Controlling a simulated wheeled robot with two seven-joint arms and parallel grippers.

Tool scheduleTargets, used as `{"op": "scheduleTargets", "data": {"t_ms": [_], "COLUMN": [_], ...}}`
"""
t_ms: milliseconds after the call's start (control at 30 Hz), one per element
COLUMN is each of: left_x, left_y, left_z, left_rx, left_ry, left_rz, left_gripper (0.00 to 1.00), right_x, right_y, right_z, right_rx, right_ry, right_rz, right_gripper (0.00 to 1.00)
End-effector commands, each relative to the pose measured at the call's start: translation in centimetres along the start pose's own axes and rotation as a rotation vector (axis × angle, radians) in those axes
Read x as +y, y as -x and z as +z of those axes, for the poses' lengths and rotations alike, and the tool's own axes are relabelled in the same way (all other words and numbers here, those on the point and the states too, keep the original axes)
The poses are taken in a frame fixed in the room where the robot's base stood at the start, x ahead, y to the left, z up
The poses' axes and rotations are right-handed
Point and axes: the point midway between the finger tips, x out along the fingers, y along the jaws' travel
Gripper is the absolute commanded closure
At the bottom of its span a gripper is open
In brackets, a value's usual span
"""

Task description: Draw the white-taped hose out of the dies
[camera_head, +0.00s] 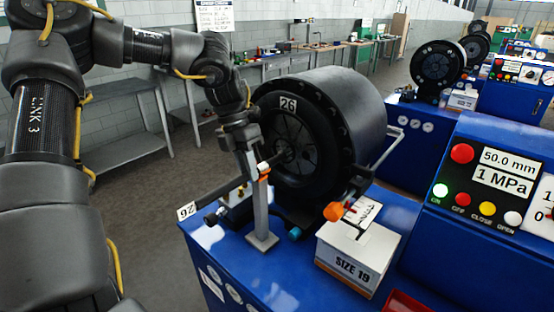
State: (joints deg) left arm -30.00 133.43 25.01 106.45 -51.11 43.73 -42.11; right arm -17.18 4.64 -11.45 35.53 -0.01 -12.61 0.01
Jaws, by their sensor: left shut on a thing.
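My left gripper (250,168) reaches down in front of the crimper head and is shut on the hose near this band. The gripper partly hides the hose, and I cannot tell how far the hose sits inside the dies. My right gripper is not in view.
A grey post with a square foot (262,238) stands under the hose on the blue machine top. A SIZE 19 box (355,258) with an orange-ended item (335,211) stands at its right. A control panel (490,185) is further right. Open floor lies left.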

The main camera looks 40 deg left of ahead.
Motion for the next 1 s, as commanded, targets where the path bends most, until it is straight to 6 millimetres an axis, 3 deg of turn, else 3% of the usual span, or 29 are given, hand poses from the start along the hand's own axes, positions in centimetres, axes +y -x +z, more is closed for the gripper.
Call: {"op": "scheduleTargets", "data": {"t_ms": [1000], "left_x": [-0.3], "left_y": [1.0], "left_z": [0.0], "left_rx": [-0.001], "left_ry": [-0.001], "left_rz": [0.000], "left_gripper": [1.00], "right_x": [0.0], "right_y": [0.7], "right_z": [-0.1], "right_rx": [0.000], "right_ry": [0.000], "right_rz": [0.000], "right_gripper": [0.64]}}
